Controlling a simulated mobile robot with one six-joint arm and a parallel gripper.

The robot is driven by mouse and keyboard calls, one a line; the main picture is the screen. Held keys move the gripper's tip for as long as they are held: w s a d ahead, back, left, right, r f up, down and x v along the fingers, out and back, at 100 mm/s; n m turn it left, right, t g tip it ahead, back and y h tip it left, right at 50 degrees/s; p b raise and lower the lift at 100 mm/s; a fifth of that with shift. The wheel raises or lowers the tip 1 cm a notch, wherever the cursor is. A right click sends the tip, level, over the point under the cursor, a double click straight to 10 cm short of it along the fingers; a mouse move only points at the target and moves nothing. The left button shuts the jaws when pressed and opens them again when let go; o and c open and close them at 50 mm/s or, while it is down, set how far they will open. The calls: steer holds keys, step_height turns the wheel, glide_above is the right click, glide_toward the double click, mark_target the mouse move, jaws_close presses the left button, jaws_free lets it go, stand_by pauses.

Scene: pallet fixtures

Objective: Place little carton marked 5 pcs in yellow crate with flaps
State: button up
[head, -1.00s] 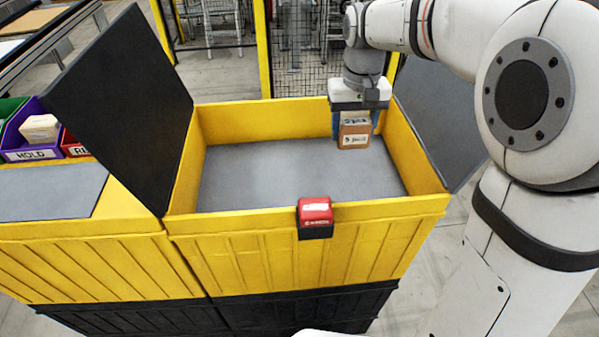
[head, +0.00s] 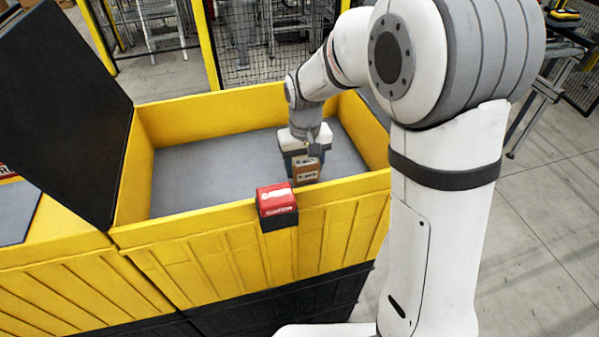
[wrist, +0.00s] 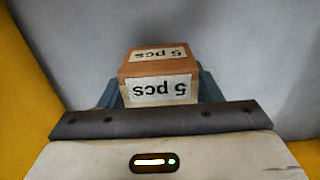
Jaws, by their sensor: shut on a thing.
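The little brown carton (head: 306,172) has white labels, and the wrist view shows "5 pcs" on two faces of the carton (wrist: 158,84). My gripper (head: 305,160) is shut on it, with a blue-grey finger on each side in the wrist view (wrist: 158,92). The yellow crate with black flaps (head: 190,228) stands open in front of me with a bare grey floor. The gripper and carton are inside the crate's outline, low at its right part near the front wall. I cannot tell whether the carton touches the floor.
A red box-shaped device (head: 276,200) with a black base sits on the crate's front rim, just left of the carton. A black flap (head: 65,105) stands raised at the left. The crate's left and middle floor is clear. A wire fence (head: 240,45) stands behind.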

mark_target(304, 174)
steer(key=shift+f, duration=1.55)
steer(key=shift+f, duration=0.2)
steer(key=o, duration=1.1)
steer(key=shift+c, duration=0.2)
steer(key=shift+r, duration=0.15)
